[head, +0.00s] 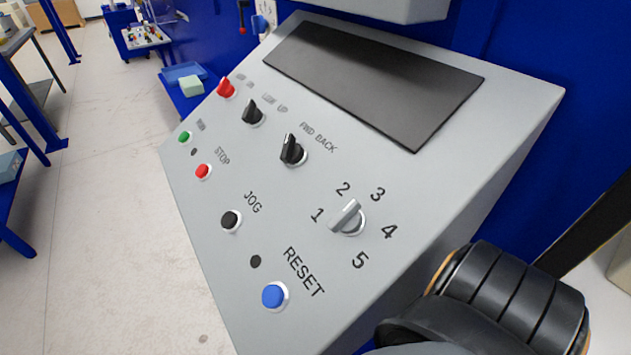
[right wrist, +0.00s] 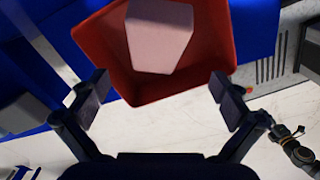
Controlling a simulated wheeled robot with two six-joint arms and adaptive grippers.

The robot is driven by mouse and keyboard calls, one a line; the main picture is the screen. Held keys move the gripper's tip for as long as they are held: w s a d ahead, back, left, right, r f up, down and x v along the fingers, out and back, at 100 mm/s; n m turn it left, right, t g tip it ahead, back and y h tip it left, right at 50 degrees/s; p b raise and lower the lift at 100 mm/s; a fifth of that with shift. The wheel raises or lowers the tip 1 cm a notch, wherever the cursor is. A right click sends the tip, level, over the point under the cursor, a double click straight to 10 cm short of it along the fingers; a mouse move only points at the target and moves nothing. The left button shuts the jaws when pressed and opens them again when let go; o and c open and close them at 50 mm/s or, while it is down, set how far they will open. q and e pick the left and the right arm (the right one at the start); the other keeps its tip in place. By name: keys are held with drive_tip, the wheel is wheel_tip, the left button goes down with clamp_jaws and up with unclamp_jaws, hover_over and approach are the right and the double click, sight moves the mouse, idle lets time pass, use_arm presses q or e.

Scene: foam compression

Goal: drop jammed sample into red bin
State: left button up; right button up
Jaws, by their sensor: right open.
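In the right wrist view, the red bin (right wrist: 116,62) is at the top, beyond my fingertips. A pale pinkish block (right wrist: 160,38), which looks like the foam sample, is within the bin's outline. I cannot tell whether it rests on the bin floor. My right gripper (right wrist: 161,95) is open, its fingers wide apart, with nothing between them. The block is apart from both fingers. In the head view neither gripper shows. The bin is not in the head view.
In the head view, a grey control panel (head: 185,219) with a dark screen (head: 375,82), knobs and buttons fills the middle. A blue tray (head: 184,72) and a pale green block (head: 191,86) are behind it at the left. Pale floor (head: 105,200) is clear at the left.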

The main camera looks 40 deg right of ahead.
drive_tip(key=shift+r, duration=2.4)
